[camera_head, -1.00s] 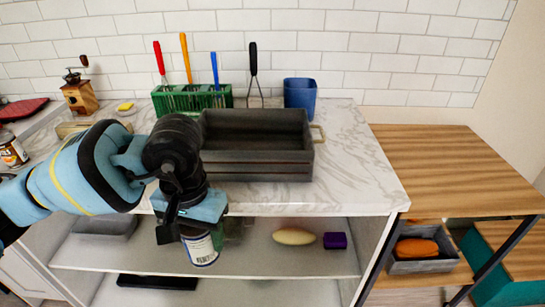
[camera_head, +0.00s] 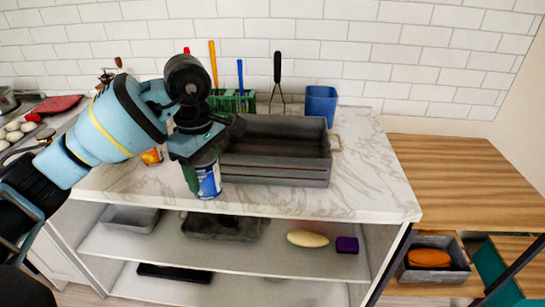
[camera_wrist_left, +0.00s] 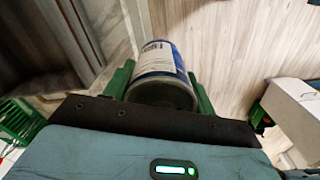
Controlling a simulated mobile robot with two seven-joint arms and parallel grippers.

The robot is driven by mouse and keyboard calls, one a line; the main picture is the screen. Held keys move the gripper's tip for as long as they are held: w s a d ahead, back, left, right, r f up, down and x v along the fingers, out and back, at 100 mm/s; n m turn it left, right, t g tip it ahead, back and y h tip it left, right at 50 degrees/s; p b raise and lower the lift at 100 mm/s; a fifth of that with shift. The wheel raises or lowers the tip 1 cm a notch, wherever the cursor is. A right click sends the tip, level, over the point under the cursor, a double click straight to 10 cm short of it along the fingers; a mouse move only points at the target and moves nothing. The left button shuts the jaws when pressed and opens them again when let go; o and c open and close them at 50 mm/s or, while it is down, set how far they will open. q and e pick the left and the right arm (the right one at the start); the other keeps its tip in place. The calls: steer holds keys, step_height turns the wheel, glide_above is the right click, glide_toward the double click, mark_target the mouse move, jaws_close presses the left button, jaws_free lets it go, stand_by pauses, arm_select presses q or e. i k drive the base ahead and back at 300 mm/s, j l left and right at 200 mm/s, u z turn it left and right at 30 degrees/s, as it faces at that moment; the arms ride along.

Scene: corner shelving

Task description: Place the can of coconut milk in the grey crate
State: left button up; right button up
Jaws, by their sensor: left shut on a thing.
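My left gripper (camera_head: 205,155) is shut on a can (camera_head: 208,179) with a blue and white label. It holds the can upright at the front edge of the marble counter, just left of the grey crate. In the left wrist view the can (camera_wrist_left: 160,65) sits between the green fingers of my left gripper (camera_wrist_left: 162,85). The grey crate (camera_head: 275,172) stands on the counter, and its inside looks empty from here. Its dark wall (camera_wrist_left: 55,40) also shows in the left wrist view. My right gripper is not in view.
A green holder (camera_head: 232,103) with utensils and a blue cup (camera_head: 321,105) stand behind the crate. An orange-labelled can (camera_head: 152,156) stands left of the held can. The shelf below holds grey trays (camera_head: 130,218), a yellowish oval thing (camera_head: 308,239) and a purple block (camera_head: 347,244).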

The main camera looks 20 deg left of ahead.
mark_target(257, 148)
steer(key=i, duration=1)
